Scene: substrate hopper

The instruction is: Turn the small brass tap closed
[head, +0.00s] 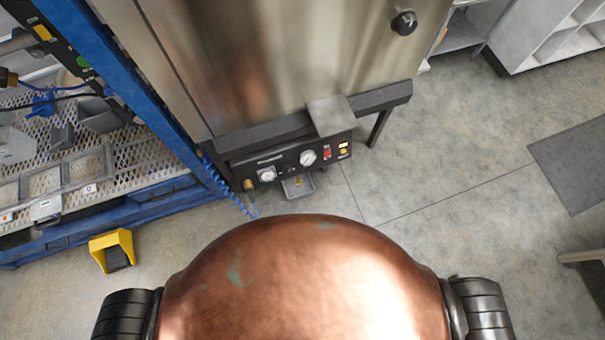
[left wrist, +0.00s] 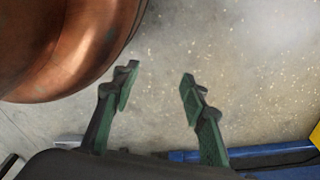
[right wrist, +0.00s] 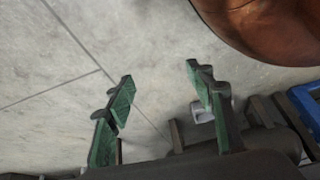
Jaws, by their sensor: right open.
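The hopper's black control panel (head: 290,160) is low on the steel cabinet in the head view. A small brass fitting (head: 248,185) is at its lower left end, beside a blue coiled hose. Another small brass-coloured piece (head: 298,181) shows at a small grey tray (head: 298,188) under the panel. Both are too small to tell which is the tap or how its handle stands. My left gripper (left wrist: 160,82) is open and empty above the floor in the left wrist view. My right gripper (right wrist: 160,82) is open and empty in the right wrist view. Neither gripper shows in the head view.
The steel cabinet (head: 270,50) stands ahead. A blue-framed rack (head: 150,95) with mesh shelves is close on its left. A yellow pedal-like box (head: 112,248) is on the floor at left. Open floor (head: 450,170) lies to the right, with grey shelving (head: 550,40) behind.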

